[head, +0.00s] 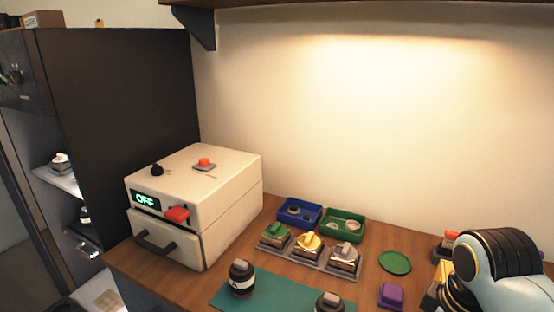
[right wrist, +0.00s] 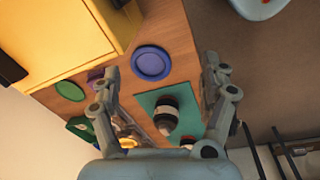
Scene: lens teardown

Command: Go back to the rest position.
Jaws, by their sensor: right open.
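My right arm (head: 495,270) comes in at the lower right of the head view, over the right end of the bench; its gripper is not clearly seen there. In the right wrist view my right gripper (right wrist: 160,70) is open, with its two fingers wide apart and nothing between them. It hangs above the bench, where a black and white lens (right wrist: 166,112) stands on a teal mat (right wrist: 146,98). The same mat (head: 275,295) and a dark lens (head: 241,279) show at the bottom of the head view. My left gripper is in neither view.
A white box machine (head: 225,205) reading OFF stands on the bench's left. Blue (head: 312,222) and green (head: 361,231) trays and a row of part holders (head: 321,264) lie mid-bench. A green disc (head: 395,262) and purple block (head: 391,294) lie near my right arm.

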